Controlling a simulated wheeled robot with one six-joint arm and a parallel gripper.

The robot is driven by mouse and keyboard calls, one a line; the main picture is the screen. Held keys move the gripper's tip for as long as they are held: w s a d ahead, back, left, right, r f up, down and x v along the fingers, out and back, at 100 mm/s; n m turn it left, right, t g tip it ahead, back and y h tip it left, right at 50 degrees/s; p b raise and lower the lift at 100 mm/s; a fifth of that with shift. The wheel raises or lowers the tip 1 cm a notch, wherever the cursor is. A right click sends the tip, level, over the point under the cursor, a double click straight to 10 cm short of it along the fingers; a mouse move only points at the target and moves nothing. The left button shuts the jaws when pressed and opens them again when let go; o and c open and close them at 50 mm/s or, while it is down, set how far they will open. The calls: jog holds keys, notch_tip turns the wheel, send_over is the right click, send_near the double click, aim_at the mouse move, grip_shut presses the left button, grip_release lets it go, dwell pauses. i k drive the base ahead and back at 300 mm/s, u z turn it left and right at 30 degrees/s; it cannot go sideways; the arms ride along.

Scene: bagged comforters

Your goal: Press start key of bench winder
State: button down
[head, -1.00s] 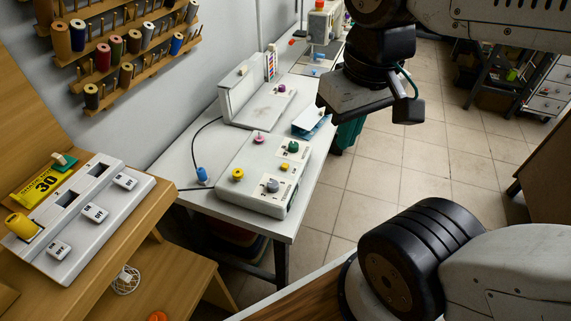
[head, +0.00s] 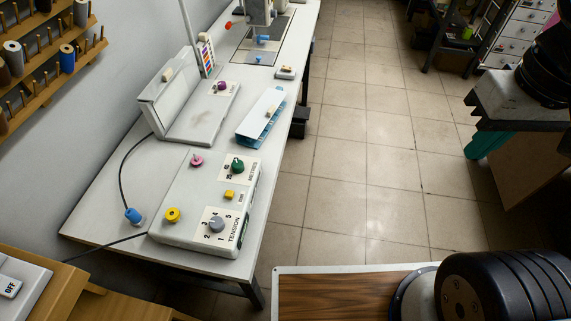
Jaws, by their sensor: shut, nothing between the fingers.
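The likely bench winder is a pale control box (head: 190,228) on the white table, left of centre in the head view. It has a grey TENSION dial (head: 216,225), a green METERS knob (head: 238,166), a pink knob (head: 197,160), a round yellow button (head: 172,214) and a small square yellow key (head: 229,194) with a label too small to read surely. I cannot tell which is the start key. My gripper (head: 478,152), with teal fingers, is shut and empty at the right edge, well apart from the box and over the floor side.
A wooden bench with an OFF key (head: 10,288) is lower left. Tiled floor (head: 370,160) is open.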

aim_at(230, 194)
jog(key=z, duration=0.2)
jog(key=k, duration=0.75)
jog(key=u, duration=1.05)
